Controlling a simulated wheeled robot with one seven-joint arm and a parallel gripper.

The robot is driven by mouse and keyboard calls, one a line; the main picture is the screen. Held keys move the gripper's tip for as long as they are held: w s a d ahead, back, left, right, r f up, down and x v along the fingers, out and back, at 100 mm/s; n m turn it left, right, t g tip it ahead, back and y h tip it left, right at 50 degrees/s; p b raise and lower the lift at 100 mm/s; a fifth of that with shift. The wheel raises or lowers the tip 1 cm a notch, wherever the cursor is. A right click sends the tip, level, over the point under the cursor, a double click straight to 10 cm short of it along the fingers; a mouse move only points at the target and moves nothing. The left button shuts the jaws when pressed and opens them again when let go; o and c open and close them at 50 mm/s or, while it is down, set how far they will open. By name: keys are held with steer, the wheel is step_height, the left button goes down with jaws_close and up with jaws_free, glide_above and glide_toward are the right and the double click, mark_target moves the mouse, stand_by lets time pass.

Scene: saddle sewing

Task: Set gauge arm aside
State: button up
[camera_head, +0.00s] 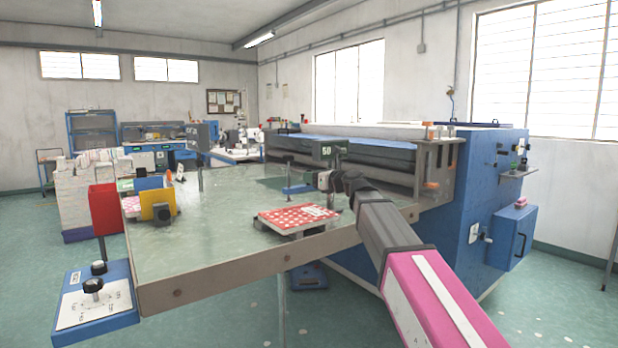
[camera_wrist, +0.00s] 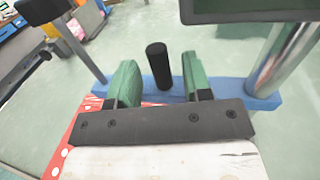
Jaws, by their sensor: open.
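A blue bar with an upright black knob, seemingly the gauge arm, lies across the wrist view (camera_wrist: 172,92), and the bar shows on the table in the head view (camera_head: 296,190). In the wrist view, the black knob (camera_wrist: 157,66) stands between the green fingers of my gripper (camera_wrist: 161,82), with gaps visible on both sides. My gripper is open; in the head view it (camera_head: 326,181) is over the table beside the bar. Whether a finger touches the bar is unclear.
A red-and-white patterned stack (camera_head: 283,217) lies nearest my arm. A dark sign reading "50" (camera_head: 327,150) stands behind my gripper, and a metal post (camera_wrist: 288,52) rises close to it. A yellow block (camera_head: 157,203) stands at left; the table between is clear.

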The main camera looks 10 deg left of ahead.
steer(key=shift+x, duration=1.1)
jaws_close()
steer(key=shift+w+a+m+t+h, duration=0.4)
steer(key=shift+w+a+t, duration=0.15)
steer(key=shift+w, duration=0.2)
steer(key=shift+w+a+m+t+h, duration=0.3)
steer(key=shift+w+a+m+t, duration=0.15)
steer(key=shift+w+a, duration=0.25)
jaws_free()
steer(key=shift+w+d, duration=0.1)
